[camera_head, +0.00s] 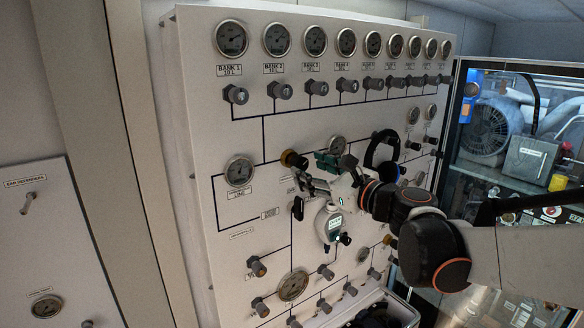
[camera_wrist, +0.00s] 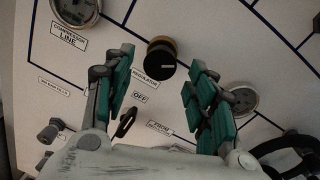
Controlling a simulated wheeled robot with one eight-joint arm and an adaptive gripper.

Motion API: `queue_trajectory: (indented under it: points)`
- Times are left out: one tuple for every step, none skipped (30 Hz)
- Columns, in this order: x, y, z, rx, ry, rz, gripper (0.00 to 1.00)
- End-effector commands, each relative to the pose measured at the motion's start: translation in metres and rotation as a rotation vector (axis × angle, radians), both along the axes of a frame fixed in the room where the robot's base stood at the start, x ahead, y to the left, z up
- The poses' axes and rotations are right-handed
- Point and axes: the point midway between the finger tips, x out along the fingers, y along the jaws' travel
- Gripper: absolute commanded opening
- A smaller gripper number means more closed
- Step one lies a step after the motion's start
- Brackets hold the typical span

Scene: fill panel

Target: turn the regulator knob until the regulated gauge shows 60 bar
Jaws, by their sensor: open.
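The regulator knob (camera_wrist: 161,54), black with a brass-coloured base, sits on the white panel above a label reading REGULATOR. A gauge (camera_wrist: 241,98) right of the knob is partly behind the right finger. It also shows in the head view (camera_head: 337,145). Its label is hidden and its reading too small to tell.
The compressor line gauge (camera_head: 239,170) is on the left. A small black handle (camera_wrist: 125,122) by an OFF label sits below the knob. A row of bank gauges (camera_head: 346,42) and valve knobs runs along the top. More valve knobs (camera_head: 257,266) project below.

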Motion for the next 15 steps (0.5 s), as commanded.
queue_trajectory:
  points:
    - [-0.007, -0.006, 0.000, 0.000, 0.000, -0.003, 0.52]
    - [-0.011, -0.009, 0.000, 0.000, 0.000, -0.003, 0.52]
    - [-0.016, -0.012, 0.000, 0.000, 0.000, -0.003, 0.52]
    - [-0.019, -0.014, 0.000, 0.000, 0.000, -0.002, 0.52]
    - [-0.022, -0.016, 0.000, 0.000, 0.000, -0.002, 0.52]
    - [-0.026, -0.018, 0.000, 0.000, 0.000, -0.003, 0.52]
    - [-0.028, -0.020, 0.000, 0.000, 0.000, -0.002, 0.52]
    - [-0.030, -0.021, 0.000, 0.000, 0.000, -0.002, 0.52]
    - [-0.032, -0.022, 0.000, 0.000, 0.000, -0.001, 0.52]
    - [-0.033, -0.022, 0.000, 0.000, 0.000, 0.000, 0.52]
    - [-0.033, -0.023, 0.000, 0.000, 0.000, 0.000, 0.52]
    - [-0.034, -0.023, 0.000, 0.000, 0.000, 0.000, 0.52]
    - [-0.034, -0.023, 0.000, 0.000, 0.000, 0.000, 0.52]
    - [-0.034, -0.023, 0.000, 0.000, 0.000, 0.000, 0.52]
    - [-0.034, -0.023, 0.000, 0.000, 0.000, 0.000, 0.52]
